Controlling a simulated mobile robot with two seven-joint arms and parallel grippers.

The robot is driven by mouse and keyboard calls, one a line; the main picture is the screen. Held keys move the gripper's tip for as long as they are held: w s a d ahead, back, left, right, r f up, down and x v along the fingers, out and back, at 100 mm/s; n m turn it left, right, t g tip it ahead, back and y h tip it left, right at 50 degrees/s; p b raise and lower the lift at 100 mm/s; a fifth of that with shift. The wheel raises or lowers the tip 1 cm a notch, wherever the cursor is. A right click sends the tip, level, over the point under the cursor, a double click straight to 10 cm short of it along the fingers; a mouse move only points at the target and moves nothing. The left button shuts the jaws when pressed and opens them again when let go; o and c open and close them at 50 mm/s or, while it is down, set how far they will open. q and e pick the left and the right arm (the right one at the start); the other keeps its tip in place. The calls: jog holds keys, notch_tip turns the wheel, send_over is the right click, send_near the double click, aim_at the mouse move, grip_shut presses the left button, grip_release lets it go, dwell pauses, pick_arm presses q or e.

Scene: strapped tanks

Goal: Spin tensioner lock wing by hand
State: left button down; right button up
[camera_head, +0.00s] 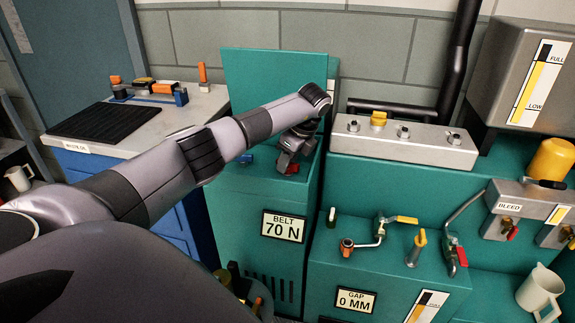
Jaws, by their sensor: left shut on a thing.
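My left arm reaches in from the left to the top of the teal belt cabinet (257,196). My left gripper (289,163) points down there, low over the cabinet top. It is shut on a small red part, which looks like the tensioner lock wing (292,169); the fingers and wrist hide most of it. A small blue part (250,158) shows just left of the gripper. The cabinet's front sign (284,226) reads "BELT 70 N". My right gripper is not in view.
A teal upright panel (262,75) stands behind the gripper. To the right is a lower teal block with a brass valve (397,220), a red-handled lever (460,256) and a "GAP 0 MM" sign (355,300). A worktop with a black mat (100,121) stands left.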

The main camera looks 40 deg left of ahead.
pick_arm(q)
jog(key=shift+n+g+b, duration=0.3)
jog(key=shift+n+g, duration=0.2)
jog(key=shift+n, duration=0.7)
jog(key=shift+n+g+h+b, duration=0.3)
jog(key=shift+n+b, duration=0.3)
jog(key=shift+n, duration=0.6)
jog(key=c, duration=1.1)
grip_release()
jog(key=shift+o, duration=0.2)
jog(key=shift+r, duration=0.1)
